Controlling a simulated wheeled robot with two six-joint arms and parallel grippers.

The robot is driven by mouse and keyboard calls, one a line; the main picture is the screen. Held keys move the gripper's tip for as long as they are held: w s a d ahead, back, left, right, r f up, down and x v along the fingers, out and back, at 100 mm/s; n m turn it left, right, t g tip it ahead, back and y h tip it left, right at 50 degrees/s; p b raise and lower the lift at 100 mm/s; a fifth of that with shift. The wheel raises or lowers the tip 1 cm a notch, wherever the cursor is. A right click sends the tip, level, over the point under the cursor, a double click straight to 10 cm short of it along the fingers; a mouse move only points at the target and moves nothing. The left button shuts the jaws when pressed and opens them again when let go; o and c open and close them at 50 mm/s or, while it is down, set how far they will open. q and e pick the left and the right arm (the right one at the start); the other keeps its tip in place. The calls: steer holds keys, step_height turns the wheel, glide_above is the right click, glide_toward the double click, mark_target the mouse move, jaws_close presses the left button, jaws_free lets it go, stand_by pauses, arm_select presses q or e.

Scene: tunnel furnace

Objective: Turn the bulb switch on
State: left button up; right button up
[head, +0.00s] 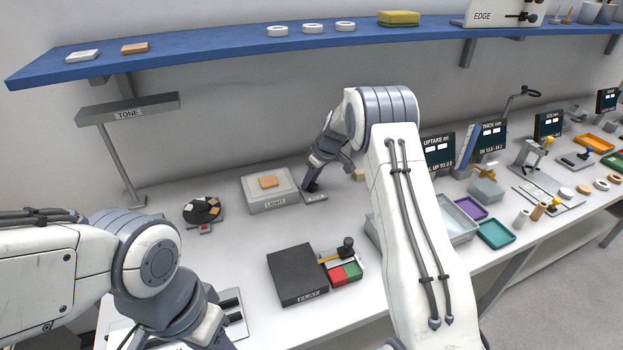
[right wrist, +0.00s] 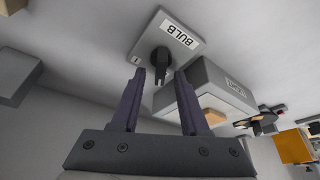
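The bulb switch is a small grey plate labelled BULB (right wrist: 152,40) with a black lever (right wrist: 160,60). In the head view the plate (head: 320,197) lies on the bench, right of the LIGHT box (head: 272,203); my right gripper (head: 311,187) is right at it and hides its lever. In the right wrist view, my right gripper (right wrist: 160,74) is open, its dark fingers apart with the lever's end between the tips; contact cannot be told. A small mark shows at one end of the plate. My left gripper (head: 219,342) is mostly cut off at the bottom edge of the head view.
The LIGHT box carries an orange block (head: 268,182) on its top. A TONE lamp stand (head: 128,113) and a round dark dish (head: 203,210) are on the left. A black FLAT box (head: 297,275) is in front. A blue shelf (head: 190,44) runs above.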

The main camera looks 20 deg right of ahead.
jaws_close()
